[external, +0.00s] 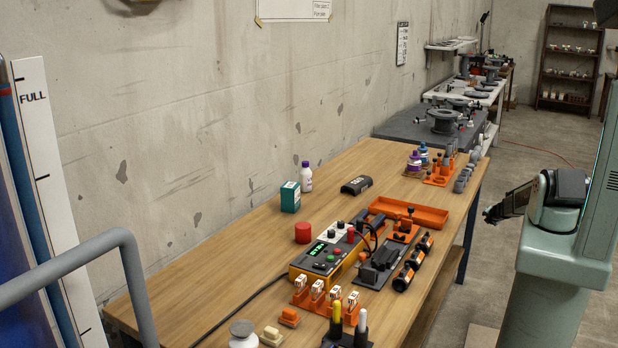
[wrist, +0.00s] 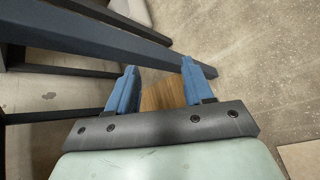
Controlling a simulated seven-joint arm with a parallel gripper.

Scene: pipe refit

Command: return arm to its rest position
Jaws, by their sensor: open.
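My gripper (wrist: 158,68) is open in the wrist view, with its two blue fingers wide apart and nothing between them. Behind the gap show a patch of brown wood and a grey floor. In the external view my pale green arm stands at the right, beyond the workbench's right edge. A dark part at its end (external: 508,204) points left toward the bench and is clear of it; its fingers are too small to make out there. The wooden workbench (external: 235,235) runs along the wall, and the arm touches nothing on it.
The bench holds an orange control box (external: 322,262), an orange tray (external: 410,212), a green box (external: 290,197), a red cylinder (external: 303,232) and several small fittings. Dark bench-frame bars (wrist: 110,30) cross the wrist view close to the fingers. Open floor (external: 535,150) lies behind my arm.

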